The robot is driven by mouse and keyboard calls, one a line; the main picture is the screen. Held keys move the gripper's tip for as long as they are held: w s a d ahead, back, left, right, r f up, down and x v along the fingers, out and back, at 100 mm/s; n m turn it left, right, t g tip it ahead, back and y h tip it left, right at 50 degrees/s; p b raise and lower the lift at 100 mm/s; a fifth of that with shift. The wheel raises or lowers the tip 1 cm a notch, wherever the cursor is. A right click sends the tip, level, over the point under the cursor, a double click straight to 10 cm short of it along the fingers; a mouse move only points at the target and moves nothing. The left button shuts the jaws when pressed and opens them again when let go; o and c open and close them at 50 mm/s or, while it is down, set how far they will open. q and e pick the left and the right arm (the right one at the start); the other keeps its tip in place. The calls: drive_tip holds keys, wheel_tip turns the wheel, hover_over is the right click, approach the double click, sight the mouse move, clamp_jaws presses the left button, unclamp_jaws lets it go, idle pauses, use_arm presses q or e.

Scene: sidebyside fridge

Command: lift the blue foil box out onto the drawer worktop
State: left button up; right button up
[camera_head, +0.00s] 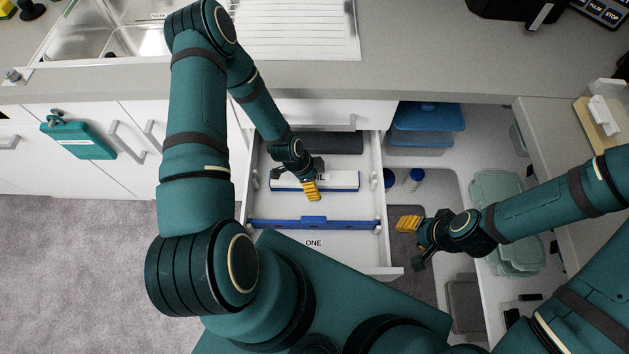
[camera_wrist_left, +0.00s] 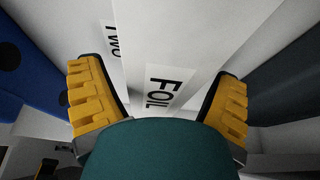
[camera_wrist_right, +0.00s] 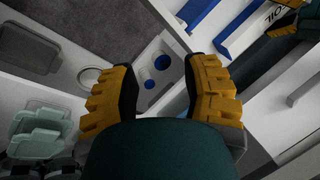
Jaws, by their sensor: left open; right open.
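The foil box (camera_head: 340,181) is long and white with blue edges and a FOIL label. It lies in the open drawer (camera_head: 345,248), behind a blue divider (camera_head: 350,225). My left gripper (camera_head: 311,190) is open over the box, hiding part of its label. In the left wrist view the box (camera_wrist_left: 165,35) lies between the two spread yellow fingers; I cannot tell whether they touch it. My right gripper (camera_head: 410,235) is open and empty, right of the drawer. The grey worktop (camera_head: 430,60) runs behind the drawer.
A dark long item (camera_head: 335,143) lies behind the foil box. Blue-lidded containers (camera_head: 428,118) and a small blue-capped bottle (camera_head: 413,180) stand right of the drawer. Pale green containers (camera_head: 495,195) sit farther right. The sink (camera_head: 125,40) is at the back left. Worktop right of the drainboard is clear.

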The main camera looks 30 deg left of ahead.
use_arm(q)
drive_tip(key=shift+d+f, duration=0.2)
drive_tip(key=shift+f, duration=0.25)
drive_tip(key=c, duration=1.4)
drive_tip(key=shift+o, duration=0.2)
drive_tip(key=shift+w, duration=0.1)
